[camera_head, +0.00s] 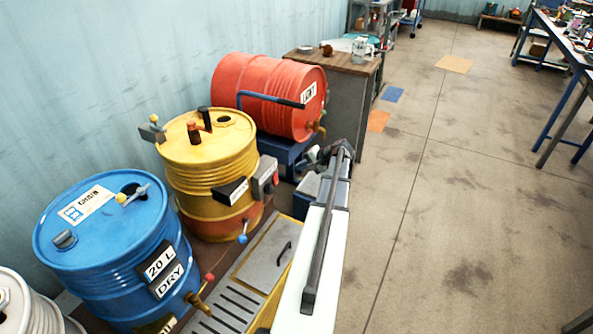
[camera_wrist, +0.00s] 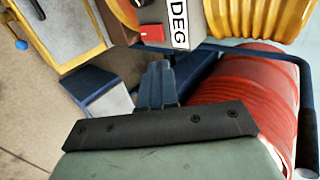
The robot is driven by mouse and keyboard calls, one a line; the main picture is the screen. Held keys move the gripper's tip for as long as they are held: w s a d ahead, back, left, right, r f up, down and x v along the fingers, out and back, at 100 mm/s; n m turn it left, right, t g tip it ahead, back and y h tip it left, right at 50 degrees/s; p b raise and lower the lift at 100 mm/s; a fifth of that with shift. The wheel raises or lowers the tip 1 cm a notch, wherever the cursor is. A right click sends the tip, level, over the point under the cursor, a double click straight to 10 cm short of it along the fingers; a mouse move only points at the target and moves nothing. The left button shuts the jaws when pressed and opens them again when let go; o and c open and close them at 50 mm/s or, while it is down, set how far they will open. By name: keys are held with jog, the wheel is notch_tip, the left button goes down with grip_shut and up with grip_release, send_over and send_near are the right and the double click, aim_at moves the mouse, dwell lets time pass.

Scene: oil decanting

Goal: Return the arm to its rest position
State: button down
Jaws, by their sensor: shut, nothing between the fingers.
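My arm (camera_head: 323,245) reaches up from the bottom middle of the head view, alongside the drums. Its far end is beside the red drum (camera_head: 262,92); the fingertips are hard to make out there. In the wrist view my gripper (camera_wrist: 158,82) shows as dark fingers together with nothing between them. It points toward the yellow drum (camera_wrist: 262,16) and its "DEG" label (camera_wrist: 181,24). The red drum (camera_wrist: 242,108) lies on its side to the right of the fingers. I cannot tell whether the fingers touch anything.
A blue drum (camera_head: 105,235) and the yellow drum (camera_head: 208,160) stand along the wall. A drip tray (camera_head: 262,258) lies between the drums and my arm. A blue handle bar (camera_wrist: 303,90) curves near the gripper. A workbench (camera_head: 335,65) stands behind. The floor (camera_head: 455,210) at right is clear.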

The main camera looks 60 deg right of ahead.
jog(key=shift+s+r, duration=0.35)
jog(key=shift+r, duration=0.05)
dwell(0.4)
